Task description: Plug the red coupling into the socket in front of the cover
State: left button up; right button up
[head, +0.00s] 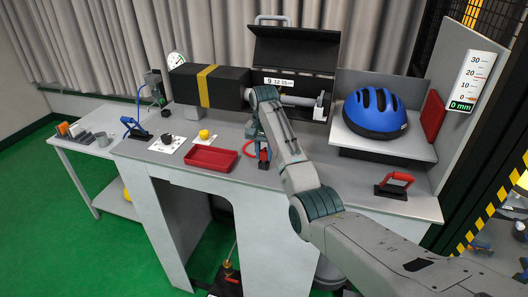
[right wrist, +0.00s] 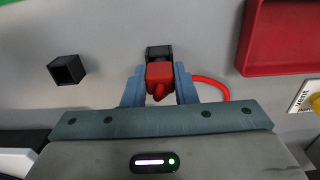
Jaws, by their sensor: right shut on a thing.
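The red coupling (right wrist: 159,72) is between the two fingers of my right gripper (right wrist: 160,88), which is shut on it. A red hose (right wrist: 212,82) curves off to its right. A black socket (right wrist: 158,51) shows directly beyond the coupling; whether the coupling is in it or only against it I cannot tell. In the head view the right gripper (head: 262,148) is low over the bench, with the coupling (head: 264,155) showing red beneath it. A black open-lidded case (head: 293,50) stands behind; which part is the cover is unclear. My left gripper is not in view.
A second, empty black socket (right wrist: 67,69) sits to the left in the wrist view. A red tray (head: 212,158) lies left of the gripper. A blue helmet (head: 375,112) sits on a raised shelf at right. A red-handled item (head: 395,184) stands at front right.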

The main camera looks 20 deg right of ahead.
jog(key=shift+f, duration=0.2)
jog(key=o, duration=0.9)
jog(key=shift+c, duration=0.2)
